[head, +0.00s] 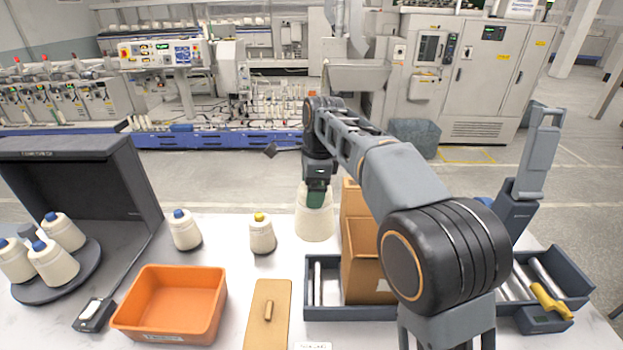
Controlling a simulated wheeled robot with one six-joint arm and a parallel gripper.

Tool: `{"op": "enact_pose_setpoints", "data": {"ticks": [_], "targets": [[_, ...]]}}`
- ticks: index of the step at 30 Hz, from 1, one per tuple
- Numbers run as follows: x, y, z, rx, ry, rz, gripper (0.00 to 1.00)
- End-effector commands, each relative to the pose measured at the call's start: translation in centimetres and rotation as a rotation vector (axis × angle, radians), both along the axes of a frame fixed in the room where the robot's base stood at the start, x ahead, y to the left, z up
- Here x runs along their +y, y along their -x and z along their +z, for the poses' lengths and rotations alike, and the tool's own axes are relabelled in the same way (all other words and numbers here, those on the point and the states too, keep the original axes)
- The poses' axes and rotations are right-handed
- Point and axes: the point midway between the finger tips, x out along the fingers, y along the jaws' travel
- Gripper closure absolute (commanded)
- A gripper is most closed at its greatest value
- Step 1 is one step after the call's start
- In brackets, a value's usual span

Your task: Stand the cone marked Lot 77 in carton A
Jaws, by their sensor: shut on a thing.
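My gripper (316,190) is shut on the top of a large cream cone (314,217), where some green shows. The cone hangs upright just left of an open brown cardboard carton (361,279). I cannot tell whether its base is clear of the table. No lot mark is readable on the cone, and no letter is readable on the carton. My arm hides the carton's right part and whatever stands behind it.
A blue-topped cone (185,231) and a yellow-topped cone (262,235) stand on the white table. An orange bin (171,303), a wooden board (267,325) and a grey tray (350,313) lie in front. Several cones stand on a dark turntable (22,293) at left.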

Motion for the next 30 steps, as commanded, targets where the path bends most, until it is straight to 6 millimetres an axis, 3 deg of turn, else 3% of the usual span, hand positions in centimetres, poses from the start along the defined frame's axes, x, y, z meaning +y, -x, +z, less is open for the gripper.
{"op": "enact_pose_setpoints", "data": {"ticks": [8,30], "targets": [[-2.5,0.0,0.0,-0.001,0.0,-0.004,0.65],[-11.7,0.0,-0.2,-0.001,0.0,-0.004,0.65]]}}
